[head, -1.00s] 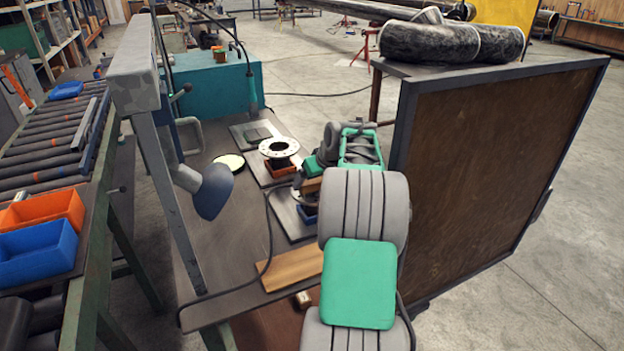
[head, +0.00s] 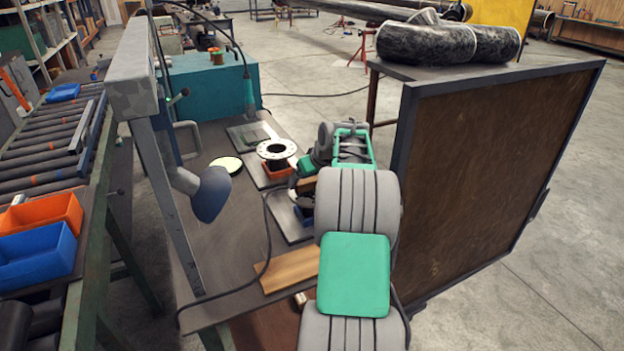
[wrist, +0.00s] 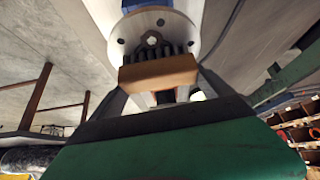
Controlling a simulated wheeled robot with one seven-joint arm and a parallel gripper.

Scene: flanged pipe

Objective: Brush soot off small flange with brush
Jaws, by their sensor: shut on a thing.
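My gripper (wrist: 160,97) is shut on the brush, whose tan wooden block (wrist: 158,73) and dark bristles (wrist: 158,50) show in the wrist view. The small flange (wrist: 190,27) is a pale disc with bolt holes and a centre hole. The bristles overlap its face near the centre hole; whether they touch it I cannot tell. In the head view my gripper and the small flange are mostly hidden by my arm, at the blue holder (head: 308,214). The brush's wood (head: 309,184) shows just above that. Soot is not clearly visible.
A larger pale flange (head: 276,149) sits on an orange holder (head: 283,172) behind. A wooden board (head: 288,270) and a black cable lie on the bench (head: 222,262). A blue-grey lamp (head: 211,194) hangs at left. A tall brown panel (head: 490,180) stands close on the right.

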